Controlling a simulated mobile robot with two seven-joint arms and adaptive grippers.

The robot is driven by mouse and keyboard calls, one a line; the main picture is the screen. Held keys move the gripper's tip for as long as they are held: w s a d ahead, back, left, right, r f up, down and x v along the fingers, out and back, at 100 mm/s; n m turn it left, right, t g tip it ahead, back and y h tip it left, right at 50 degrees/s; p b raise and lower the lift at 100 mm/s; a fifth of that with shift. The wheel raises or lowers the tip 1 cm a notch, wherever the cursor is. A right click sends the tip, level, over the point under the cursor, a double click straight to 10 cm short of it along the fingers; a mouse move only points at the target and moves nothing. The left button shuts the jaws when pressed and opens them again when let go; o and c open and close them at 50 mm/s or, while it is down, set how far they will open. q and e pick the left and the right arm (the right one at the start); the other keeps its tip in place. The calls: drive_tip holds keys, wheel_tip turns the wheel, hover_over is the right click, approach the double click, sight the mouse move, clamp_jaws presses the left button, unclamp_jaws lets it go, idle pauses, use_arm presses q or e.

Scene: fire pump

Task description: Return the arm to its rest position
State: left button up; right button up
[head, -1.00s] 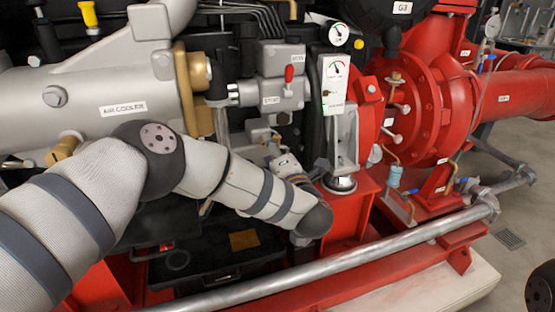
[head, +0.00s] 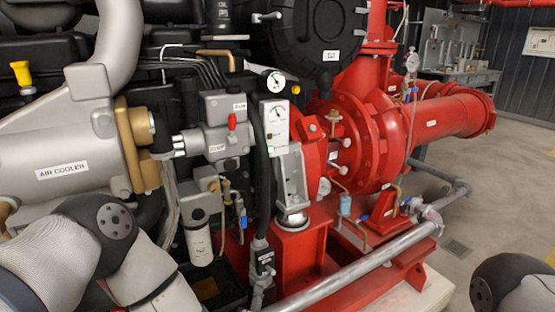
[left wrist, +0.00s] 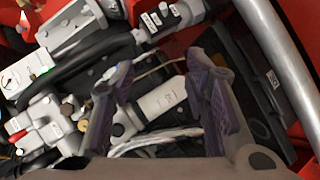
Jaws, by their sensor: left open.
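My left arm (head: 105,235) comes in at the lower left of the head view, and its gripper is hidden or out of that view. In the left wrist view my left gripper (left wrist: 160,70) is open, with its two purple-padded fingers apart and nothing held between them. A white cylindrical filter (left wrist: 160,105) shows beyond and between the fingers; I cannot tell the exact distance. A piece of my right arm (head: 510,285) shows at the lower right of the head view; its gripper is out of view.
The engine's silver air cooler (head: 65,165) and a grey box with a red lever (head: 218,130) stand ahead. The red pump (head: 365,140) is at the right. A grey pipe (head: 345,275) runs along the front. Open floor (head: 475,215) lies at the far right.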

use_arm(q)
drive_tip(key=s+a+f+m+g+h, duration=0.25)
drive_tip(key=s+f+m+g, duration=0.45)
drive_tip(key=s, duration=0.8)
drive_tip(key=s+a+m+g+p, duration=0.1)
drive_tip(key=s+a+m+g, duration=0.2)
drive_tip(key=s, duration=1)
drive_tip(key=s+a+m+g+y+p, duration=0.1)
drive_tip(key=s+a+m+g, duration=0.2)
drive_tip(key=s, duration=1.1)
drive_tip(key=a+g, duration=0.2)
drive_tip(key=a, duration=0.3)
drive_tip(key=shift+a+f+m+g, duration=0.2)
drive_tip(key=shift+f+m+g, duration=0.1)
drive_tip(key=shift+f+m, duration=0.1)
use_arm(e)
drive_tip(key=shift+t, duration=0.6)
drive_tip(key=w+r, duration=0.3)
use_arm(q)
drive_tip(key=shift+w+y, duration=0.15)
drive_tip(key=shift+y, duration=0.1)
